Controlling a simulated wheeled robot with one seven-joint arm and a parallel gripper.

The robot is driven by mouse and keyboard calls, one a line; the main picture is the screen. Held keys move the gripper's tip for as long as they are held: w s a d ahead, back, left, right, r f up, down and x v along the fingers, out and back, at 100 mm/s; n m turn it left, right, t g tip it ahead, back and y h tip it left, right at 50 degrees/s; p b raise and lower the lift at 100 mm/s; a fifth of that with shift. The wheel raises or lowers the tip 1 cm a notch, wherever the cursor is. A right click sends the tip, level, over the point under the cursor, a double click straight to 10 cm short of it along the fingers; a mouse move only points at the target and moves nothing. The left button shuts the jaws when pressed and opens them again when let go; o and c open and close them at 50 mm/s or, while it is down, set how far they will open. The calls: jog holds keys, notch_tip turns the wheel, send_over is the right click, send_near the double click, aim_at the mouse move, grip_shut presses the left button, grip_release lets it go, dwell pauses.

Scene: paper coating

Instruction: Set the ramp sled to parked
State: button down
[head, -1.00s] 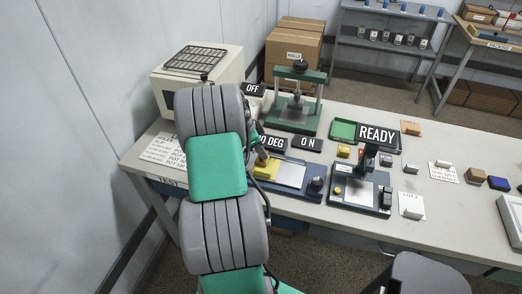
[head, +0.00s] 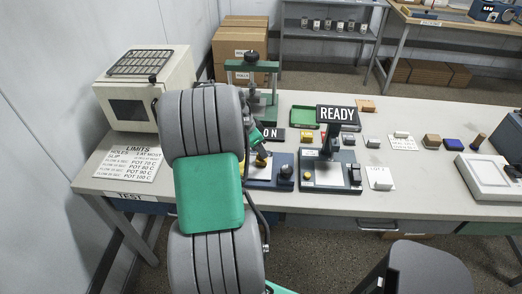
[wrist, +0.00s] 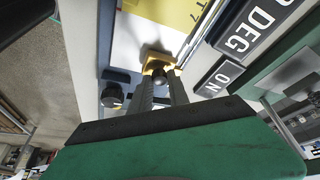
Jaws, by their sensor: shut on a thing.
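The ramp slip tester has a dark blue base (head: 284,184) on the bench and a pale bed that also shows in the wrist view (wrist: 140,28). Its small yellow sled (wrist: 150,57) with a dark knob sits on the bed, near the end with the black dial (wrist: 112,97). My gripper (wrist: 160,78) is shut on the sled's knob. In the head view my gripper (head: 262,158) is over the ramp and my arm hides its left part. The ramp's ON sign (wrist: 220,78) and a DEG sign (wrist: 252,28) stand beside it.
A device with a READY sign (head: 338,113) stands close right of the ramp. A green press (head: 258,85) is behind it, and a white oven (head: 145,88) is at the left. Several small blocks and cards lie to the right.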

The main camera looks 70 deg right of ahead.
jog(key=shift+s+d, duration=0.1)
jog(key=shift+s, duration=0.05)
jog(key=c, duration=1.4)
grip_release()
jog(key=shift+s, duration=0.15)
jog(key=shift+c, duration=0.2)
jog(key=shift+o, duration=0.9)
jog(key=b+v, duration=0.1)
jog(key=v, duration=0.7)
